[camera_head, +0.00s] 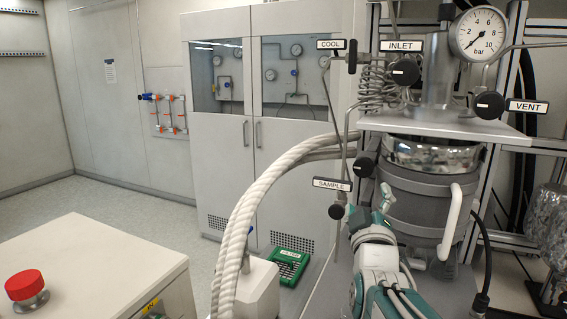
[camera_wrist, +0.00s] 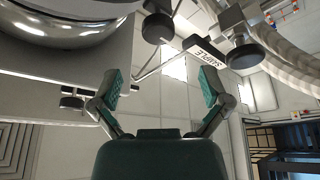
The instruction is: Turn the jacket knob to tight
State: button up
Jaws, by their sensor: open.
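The metal reactor vessel (camera_head: 415,195), with a grey jacket and a white handle, stands at the right in the head view. No knob carries a readable jacket label. A black knob (camera_head: 364,167) sits at the vessel's left side; it seems to be the one at the top of the wrist view (camera_wrist: 157,28). Another small dark knob (camera_wrist: 72,102) shows at the left of the wrist view, left of the fingers. I cannot tell which is the jacket knob. My gripper (camera_wrist: 160,88) is open and empty, in front of the vessel, with no knob between its fingers.
The SAMPLE knob (camera_head: 336,212) hangs left of my gripper. INLET (camera_head: 405,72) and VENT (camera_head: 489,105) knobs and a pressure gauge (camera_head: 478,35) are above. A thick white hose (camera_head: 240,225) arches at the left. A foil-wrapped vessel (camera_head: 549,225) stands at the far right.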

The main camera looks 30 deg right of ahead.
aim_at(365, 173)
jog(key=x, duration=0.9)
jog(key=shift+d+f, duration=0.15)
jog(key=shift+d, duration=0.15)
jog(key=shift+w+d, duration=0.15)
jog(key=shift+w, duration=0.3)
jog(key=shift+c, duration=0.3)
jog(key=c, duration=1.1)
